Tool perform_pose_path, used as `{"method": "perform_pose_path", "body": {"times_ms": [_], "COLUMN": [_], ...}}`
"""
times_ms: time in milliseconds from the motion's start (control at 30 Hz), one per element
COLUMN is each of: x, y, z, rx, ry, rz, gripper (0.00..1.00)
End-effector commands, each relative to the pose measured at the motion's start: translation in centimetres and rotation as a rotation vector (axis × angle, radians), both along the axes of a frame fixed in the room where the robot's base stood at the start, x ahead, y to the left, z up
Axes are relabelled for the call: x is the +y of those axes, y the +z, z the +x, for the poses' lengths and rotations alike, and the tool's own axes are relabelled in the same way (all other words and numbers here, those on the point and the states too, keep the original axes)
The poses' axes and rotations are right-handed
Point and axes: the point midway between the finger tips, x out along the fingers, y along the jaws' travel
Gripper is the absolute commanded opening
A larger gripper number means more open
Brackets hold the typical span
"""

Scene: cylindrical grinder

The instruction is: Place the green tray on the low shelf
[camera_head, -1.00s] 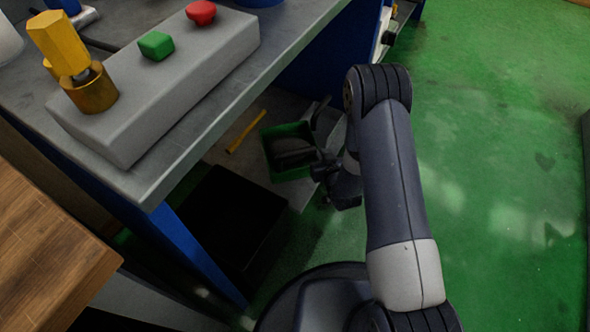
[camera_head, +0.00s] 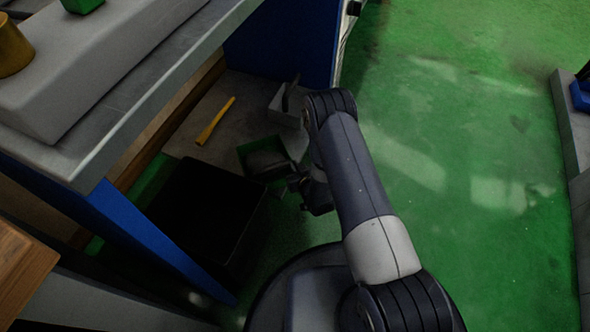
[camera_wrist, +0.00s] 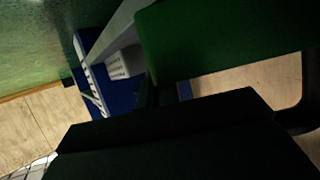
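The green tray (camera_head: 243,157) is a small open tray with green walls and something grey inside. My gripper (camera_head: 290,180) is at its near right side and appears shut on its edge, though the fingertips are mostly hidden. In the wrist view a large green wall of the tray (camera_wrist: 230,38) fills the upper right. The low shelf (camera_head: 184,142) is a grey board under the workbench. The tray is at the shelf's near right edge, and I cannot tell whether it touches the board.
A yellow tool (camera_head: 215,121) and a grey bin (camera_head: 283,116) are on the shelf. A black box (camera_head: 205,215) stands in front, left of the tray. The workbench top (camera_head: 150,85) overhangs, with a blue leg (camera_head: 130,225). Green floor (camera_head: 450,130) is clear at right.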

Motion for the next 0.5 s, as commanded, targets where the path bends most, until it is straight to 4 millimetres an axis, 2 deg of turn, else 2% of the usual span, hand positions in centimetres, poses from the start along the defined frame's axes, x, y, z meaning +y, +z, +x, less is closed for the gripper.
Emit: {"method": "perform_pose_path", "body": {"times_ms": [67, 433, 500], "x": [0.02, 0.03, 0.01], "y": [-1.0, -1.29, -1.16], "z": [0.07, 0.07, 0.04], "rx": [-0.003, -0.003, -0.001], "ry": [0.0, 0.0, 0.0], "rz": [0.001, 0.001, 0.0], "gripper": [0.0, 0.0, 0.08]}}
